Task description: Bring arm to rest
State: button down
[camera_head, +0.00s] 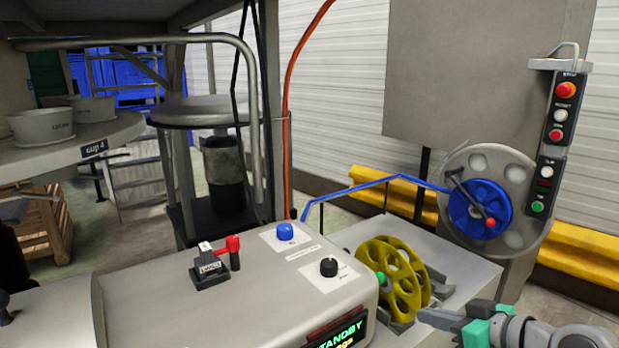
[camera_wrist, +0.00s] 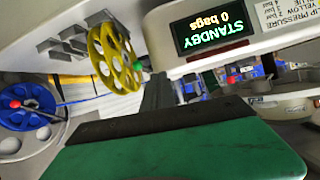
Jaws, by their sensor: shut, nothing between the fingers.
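My gripper (camera_head: 432,318) is at the lower right of the head view, with its arm reaching in from the bottom right corner. Its grey fingers (camera_wrist: 158,92) are together and empty in the wrist view, above the large green part of the hand. The fingers are close to the yellow spool (camera_head: 402,280), on its right side in the head view. The same yellow spool (camera_wrist: 113,60) is up and left of the fingers in the wrist view. I cannot tell the exact gap between them.
A grey machine housing (camera_head: 150,295) carries a blue knob (camera_head: 285,231), a black knob (camera_head: 328,266) and a red lever (camera_head: 233,243). Its display (camera_wrist: 216,30) reads STANDBY, 0 bags. A blue crank reel (camera_head: 462,222) and a button panel (camera_head: 555,135) stand behind at the right.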

jog(key=a+m+g+h+p, duration=0.25)
jog(key=a+g+p, duration=0.25)
jog(key=a+p, duration=0.3)
jog(key=s+r+m+g+h+p, duration=0.2)
jog(key=s+m+h+p, duration=0.1)
jog(key=s+p, duration=0.4)
jog(key=shift+s+d+g+h, duration=0.2)
jog(key=shift+s+g+h, duration=0.1)
jog(key=shift+s+h, duration=0.6)
jog(key=shift+s, duration=0.1)
